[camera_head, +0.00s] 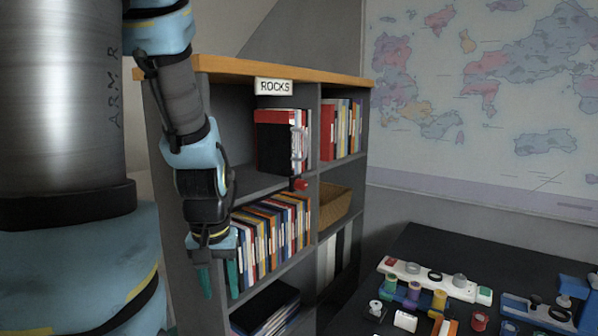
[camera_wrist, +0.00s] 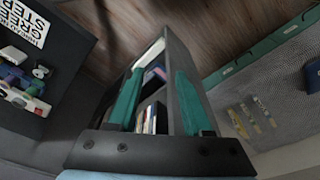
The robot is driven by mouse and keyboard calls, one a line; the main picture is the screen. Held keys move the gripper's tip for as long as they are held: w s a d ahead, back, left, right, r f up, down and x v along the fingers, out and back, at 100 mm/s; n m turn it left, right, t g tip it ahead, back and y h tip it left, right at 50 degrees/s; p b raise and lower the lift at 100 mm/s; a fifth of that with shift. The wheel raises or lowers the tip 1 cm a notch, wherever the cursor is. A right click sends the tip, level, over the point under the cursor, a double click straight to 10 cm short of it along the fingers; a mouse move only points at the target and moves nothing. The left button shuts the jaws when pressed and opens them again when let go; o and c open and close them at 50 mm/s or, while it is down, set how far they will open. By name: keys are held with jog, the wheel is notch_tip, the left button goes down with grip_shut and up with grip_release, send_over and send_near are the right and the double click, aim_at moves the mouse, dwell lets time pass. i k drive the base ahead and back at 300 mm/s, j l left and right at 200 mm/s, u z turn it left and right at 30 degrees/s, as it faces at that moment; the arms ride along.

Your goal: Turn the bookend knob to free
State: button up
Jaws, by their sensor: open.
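A small red knob (camera_head: 301,185) sits at the front edge of the upper shelf, below a pale metal bookend (camera_head: 297,143) that stands against the upright books (camera_head: 271,140). Its exact turn position is too small to read. My gripper (camera_head: 218,280) hangs pointing down in front of the bookcase's left side, lower than the knob and to its left, clearly apart from it. Its two teal fingers are spread with nothing between them. In the wrist view the open fingers (camera_wrist: 160,75) frame the bookcase from above; I cannot make out the knob there.
A dark desk (camera_head: 425,255) with several small parts stands at right. A patterned rug (camera_wrist: 270,85) shows in the wrist view.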

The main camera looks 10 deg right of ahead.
aim_at(300, 185)
jog(key=k+l+u, duration=0.2)
jog(key=l, duration=0.2)
jog(key=l+u, duration=0.25)
jog(key=l, duration=0.15)
jog(key=k+l+u, duration=0.2)
jog(key=l, duration=0.15)
